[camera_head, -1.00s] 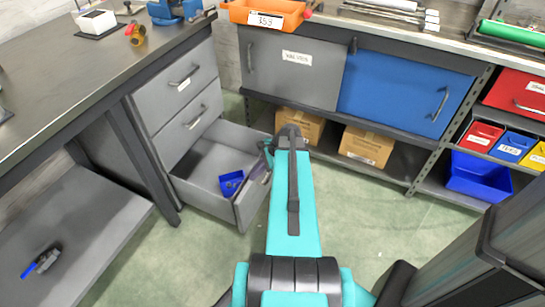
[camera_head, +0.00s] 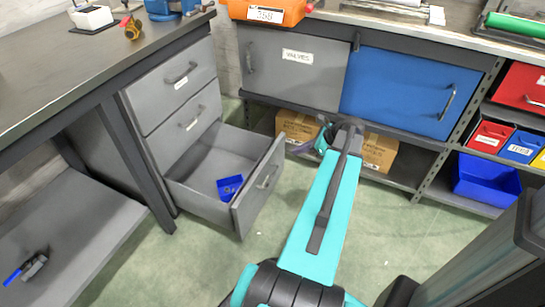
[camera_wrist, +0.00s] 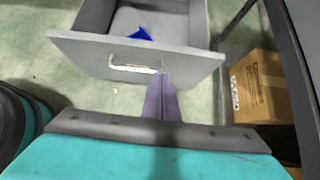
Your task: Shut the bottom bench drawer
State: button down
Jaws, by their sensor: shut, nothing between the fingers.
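The bottom bench drawer (camera_head: 247,203) is pulled out of the grey bench cabinet, with a blue object (camera_head: 229,187) lying inside it. Its front panel (camera_wrist: 90,55) and pale bar handle (camera_wrist: 135,66) face the wrist camera. My gripper (camera_head: 298,149) is outside the drawer, to the right of its front in the head view.
Two closed drawers (camera_head: 178,78) sit above the open one. Cardboard boxes (camera_head: 299,127) stand on the low shelf behind my arm; one shows right in the wrist view (camera_wrist: 262,90). A blue bin (camera_head: 486,180) is at the right. Green floor lies clear before the drawer.

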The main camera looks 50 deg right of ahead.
aim_at(270, 155)
jog(key=shift+f, duration=0.1)
jog(key=b+x, duration=0.1)
jog(key=x, duration=0.3)
jog(key=b+x, duration=0.2)
jog(key=x, duration=0.1)
jog(key=w+r+b+x, duration=0.1)
jog(key=b+x, duration=0.1)
jog(key=x, duration=0.2)
jog(key=shift+w+a+f, duration=0.15)
jog(key=shift+a+f, duration=0.05)
jog(key=shift+f, duration=0.05)
jog(key=shift+w+a+r+b, duration=0.1)
jog(key=shift+w+b, duration=0.1)
jog(key=shift+w, duration=0.3)
jog(key=shift+w+a+r+b, duration=0.1)
jog(key=shift+w+b, duration=0.05)
jog(key=shift+w, duration=0.3)
